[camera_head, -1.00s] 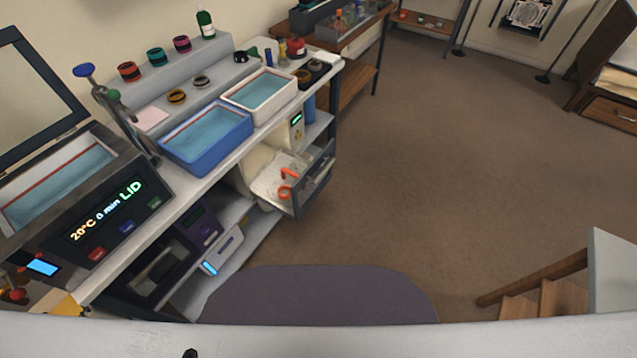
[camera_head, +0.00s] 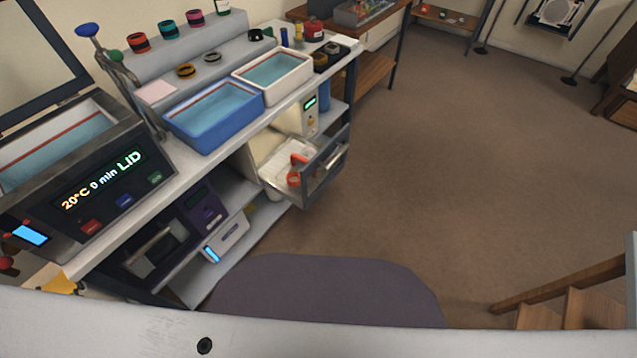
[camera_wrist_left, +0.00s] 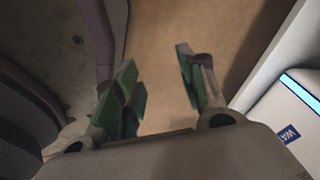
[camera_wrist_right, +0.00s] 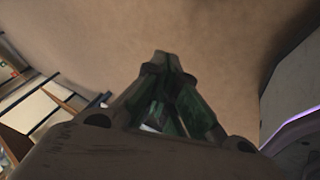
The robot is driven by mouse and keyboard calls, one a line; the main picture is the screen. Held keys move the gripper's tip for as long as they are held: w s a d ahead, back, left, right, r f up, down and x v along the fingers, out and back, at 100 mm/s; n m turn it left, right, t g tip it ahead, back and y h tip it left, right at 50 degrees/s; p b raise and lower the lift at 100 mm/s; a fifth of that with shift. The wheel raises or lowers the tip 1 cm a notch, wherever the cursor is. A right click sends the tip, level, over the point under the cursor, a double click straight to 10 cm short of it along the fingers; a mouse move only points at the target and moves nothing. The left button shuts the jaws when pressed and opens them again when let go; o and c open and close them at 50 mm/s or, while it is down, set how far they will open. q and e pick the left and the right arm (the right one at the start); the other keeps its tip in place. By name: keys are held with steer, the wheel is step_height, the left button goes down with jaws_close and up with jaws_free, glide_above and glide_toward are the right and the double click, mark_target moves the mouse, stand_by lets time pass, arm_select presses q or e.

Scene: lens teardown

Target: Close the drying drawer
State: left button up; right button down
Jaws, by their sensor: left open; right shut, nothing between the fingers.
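The drying drawer (camera_head: 322,169) stands pulled out from the white drying unit (camera_head: 302,121) under the right part of the bench. It has a dark frame front, and orange-red items (camera_head: 295,170) lie inside on a pale bottom. Neither gripper shows in the head view. In the left wrist view my left gripper (camera_wrist_left: 158,82) is open and empty above the brown floor. In the right wrist view my right gripper (camera_wrist_right: 166,60) is shut and empty, also over the floor. The drawer cannot be made out in either wrist view.
The bench carries a blue tub (camera_head: 212,122), a white tub (camera_head: 272,76) and a bath with a lit display (camera_head: 105,182). Lower shelf devices (camera_head: 226,238) stand left of the drawer. A grey mat (camera_head: 325,290) lies in front. Wooden steps (camera_head: 575,300) stand at right; open floor lies between.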

arm_select(q)
steer(key=w+d+r+t+h+b, duration=0.1)
steer(key=w+d+r+h+b, duration=0.1)
steer(key=w+d+r+b, duration=0.5)
arm_select(e)
steer(key=w+a+r+n+t+y+b, duration=0.1)
steer(key=w+a+r+n+t+y, duration=0.25)
steer(key=w+r+n, duration=0.6)
steer(key=w+a+r+n+t+y+b, duration=0.15)
steer(key=w+a+r+n+t, duration=0.35)
steer(key=w+r, duration=0.65)
arm_select(q)
steer(key=w+d+r+t+h+b, duration=0.1)
steer(key=w+d+r+b, duration=0.3)
steer(key=r+b, duration=0.5)
steer(key=shift+w+d+r+t+h, duration=0.3)
steer(key=shift+d+r+t, duration=0.15)
steer(key=shift+d, duration=0.75)
arm_select(e)
steer(key=s+a+r+n+g+y, duration=0.1)
steer(key=a+r+n+y, duration=0.4)
steer(key=n, duration=0.7)
steer(key=s+a+r+n+g+y, duration=0.1)
steer(key=a+r+n+g+y, duration=0.3)
steer(key=a+r+n, duration=0.5)
steer(key=shift+a+r+n+y, duration=0.35)
steer(key=shift+r+n+y, duration=0.5)
steer(key=shift+n, duration=1.1)
